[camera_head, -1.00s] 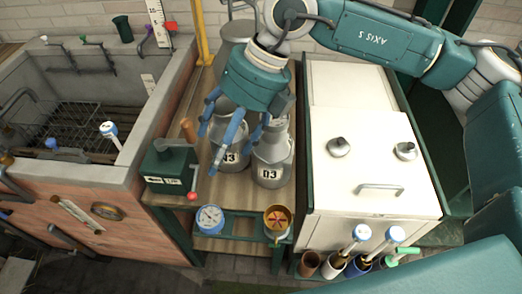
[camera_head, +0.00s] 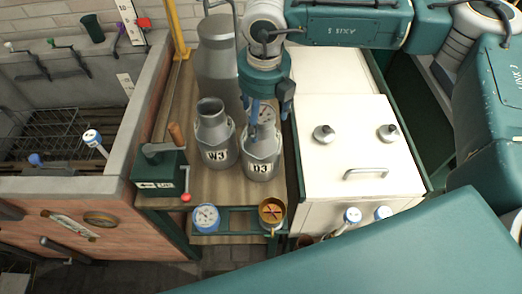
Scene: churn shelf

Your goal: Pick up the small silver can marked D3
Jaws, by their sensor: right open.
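The small silver can marked D3 (camera_head: 261,172) stands upright on the wooden shelf top, its label facing me. My right gripper (camera_head: 268,118) is above it, pointing down, open, with blue fingers near the can's neck. The gripper partly hides the can's top, and I cannot tell whether a finger touches it. A round dial shows between the fingers. A similar silver can marked W3 (camera_head: 215,157) stands close on the left. My left gripper is not in view.
A larger silver can (camera_head: 217,60) stands behind. A green crank box (camera_head: 160,172) is at the left shelf edge, and a white cabinet (camera_head: 350,140) with knobs is close on the right. A blue-rimmed gauge (camera_head: 206,218) and a brass cup (camera_head: 271,212) are in front.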

